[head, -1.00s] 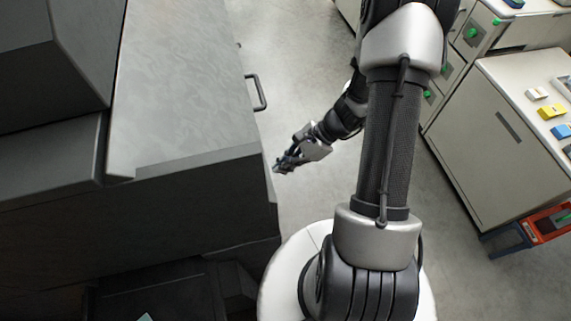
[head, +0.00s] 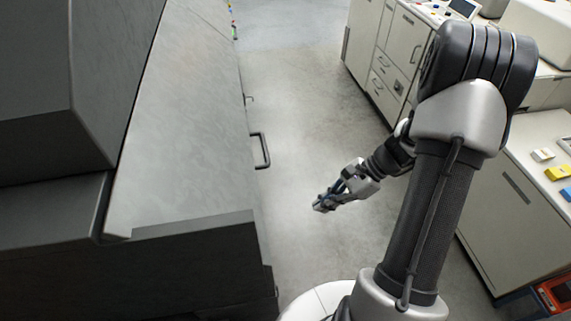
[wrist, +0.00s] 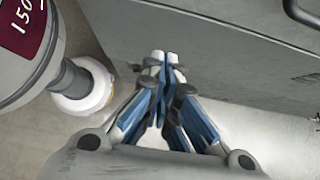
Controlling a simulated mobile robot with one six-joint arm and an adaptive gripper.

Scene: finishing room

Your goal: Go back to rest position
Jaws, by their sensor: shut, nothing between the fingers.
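My gripper (head: 322,205) hangs from my bent arm above the bare floor in the head view. It is just right of the large grey cabinet's handle side and apart from it. In the wrist view my gripper (wrist: 160,62) shows its blue-padded fingers meeting at the tips, with nothing between them.
The grey cabinet (head: 190,110) with a bar handle (head: 261,151) fills the left. Pale cabinets (head: 510,190) stand on the right, with yellow blocks (head: 557,172) on top and a red crate (head: 556,293) low beside them. The floor aisle (head: 300,110) between is clear.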

